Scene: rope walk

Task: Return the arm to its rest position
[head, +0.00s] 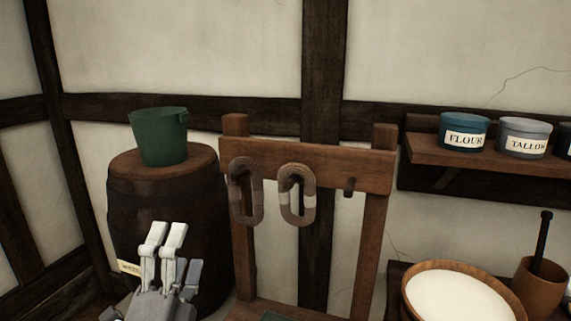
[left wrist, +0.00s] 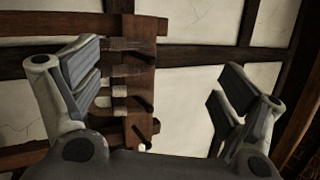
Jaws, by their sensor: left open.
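My left gripper (head: 172,248) is at the lower left of the head view, in front of the barrel. In the left wrist view, its two fingers stand wide apart with nothing between them (left wrist: 165,92). It is open and empty, apart from the wooden rack (head: 340,164). Two rope coils hang on the rack's crossbar: a brown one with a paler band (head: 239,207) and a paler one with brown parts (head: 284,203). The rack also shows in the left wrist view (left wrist: 143,62), partly hidden by a finger. My right gripper is not in view.
A green bucket (head: 159,138) stands on the dark barrel (head: 125,205). A bare peg (head: 349,187) is right of the coils. A wall shelf (head: 470,156) holds labelled tubs. A wooden bowl of white stuff (head: 415,270) and a mortar (head: 540,289) stand at the lower right.

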